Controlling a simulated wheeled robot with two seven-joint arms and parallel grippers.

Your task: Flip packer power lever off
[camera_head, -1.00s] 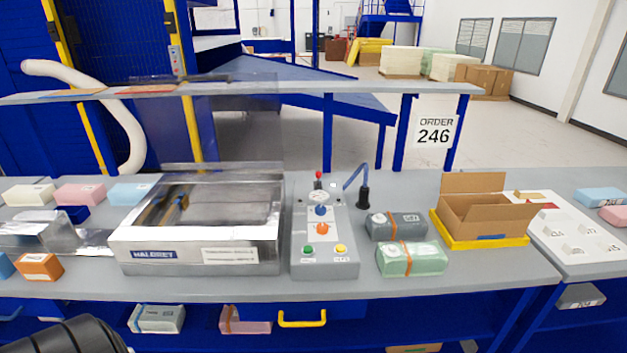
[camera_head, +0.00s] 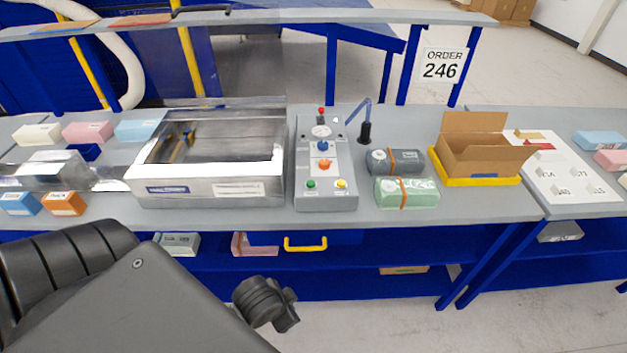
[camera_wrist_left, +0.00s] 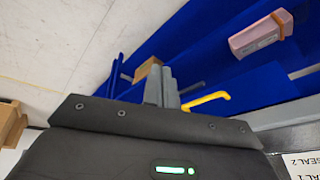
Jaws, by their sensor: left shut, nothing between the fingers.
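The grey control box (camera_head: 326,202) stands on the bench right of the silver packer (camera_head: 208,188). A small red-tipped lever (camera_head: 321,112) stands at the back of the box; it looks upright, but its setting is too small to tell. The box also carries a gauge and blue, orange, green and yellow knobs or buttons. My left arm comes in from the lower left in the head view, in front of and below the bench. In the left wrist view, my left gripper (camera_wrist_left: 161,88) is shut and empty. It is apart from the lever. My right gripper is not in view.
A green pack (camera_head: 406,193) and a grey pack (camera_head: 395,162) lie right of the box. A black fitting (camera_head: 365,134) on a blue arm stands near the lever. A yellow drawer handle (camera_head: 305,244) projects below the bench. An open carton (camera_head: 480,158) stands farther right.

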